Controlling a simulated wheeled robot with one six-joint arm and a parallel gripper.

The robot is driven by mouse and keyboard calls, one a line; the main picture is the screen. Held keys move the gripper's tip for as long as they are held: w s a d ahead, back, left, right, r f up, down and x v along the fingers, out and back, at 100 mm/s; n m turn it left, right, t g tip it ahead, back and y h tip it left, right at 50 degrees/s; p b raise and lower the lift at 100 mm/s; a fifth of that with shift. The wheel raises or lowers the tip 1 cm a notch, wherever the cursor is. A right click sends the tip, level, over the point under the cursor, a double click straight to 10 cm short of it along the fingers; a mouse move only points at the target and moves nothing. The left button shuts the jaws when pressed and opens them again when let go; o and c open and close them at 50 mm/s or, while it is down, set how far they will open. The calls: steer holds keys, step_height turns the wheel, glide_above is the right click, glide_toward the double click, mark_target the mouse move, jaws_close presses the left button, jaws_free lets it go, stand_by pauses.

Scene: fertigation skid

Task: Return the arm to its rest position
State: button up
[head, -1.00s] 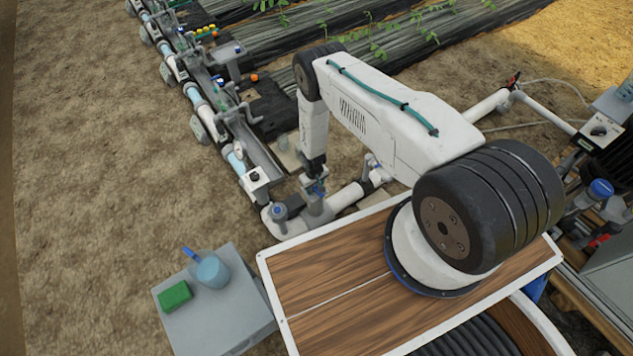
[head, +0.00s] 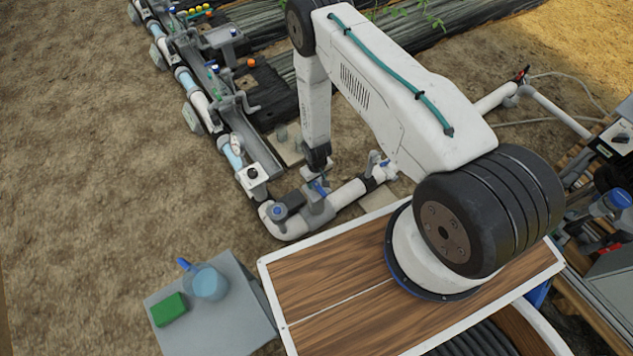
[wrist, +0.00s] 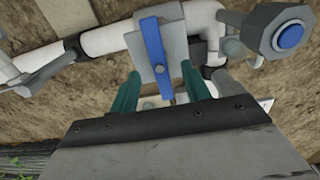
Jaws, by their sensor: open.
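My arm reaches from its black-ringed shoulder over to a grey valve on the white pipe. My gripper (head: 318,182) points down at this valve in the head view, where its fingers are hard to make out. In the wrist view my gripper (wrist: 159,80) shows two green fingers spread apart. A blue valve handle (wrist: 153,55) stands between them, and I cannot tell whether either finger touches it. The grey valve body (head: 317,207) sits on the pipe below my gripper.
A second grey valve with a blue cap (head: 280,212) stands left of my gripper, near the pipe elbow. A grey stand (head: 235,325) carries a blue jug (head: 208,284) and a green sponge (head: 169,309). Pipework (head: 190,85) runs to the upper left. Bare soil lies left.

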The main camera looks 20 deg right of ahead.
stand_by(0.3)
steer(key=s+r+g, duration=0.1)
steer(key=s+g, duration=0.2)
steer(key=s, duration=0.3)
step_height(320, 180, up, 47)
steer(key=s+d+m+g, duration=0.2)
steer(key=s, duration=0.1)
steer(key=s+r+t, duration=0.3)
steer(key=s+r, duration=0.5)
steer(key=r, duration=0.3)
steer(key=s+d+r+t, duration=0.1)
steer(key=s+r+t, duration=0.1)
steer(key=s+r, duration=0.6)
step_height(320, 180, up, 4)
steer(key=shift+s+r+t, duration=0.2)
steer(key=shift+s+t, duration=0.2)
steer(key=shift+s+d+r+t, duration=0.1)
steer(key=shift+r+t, duration=0.2)
steer(key=shift+r, duration=0.1)
steer(key=shift+c, duration=0.8)
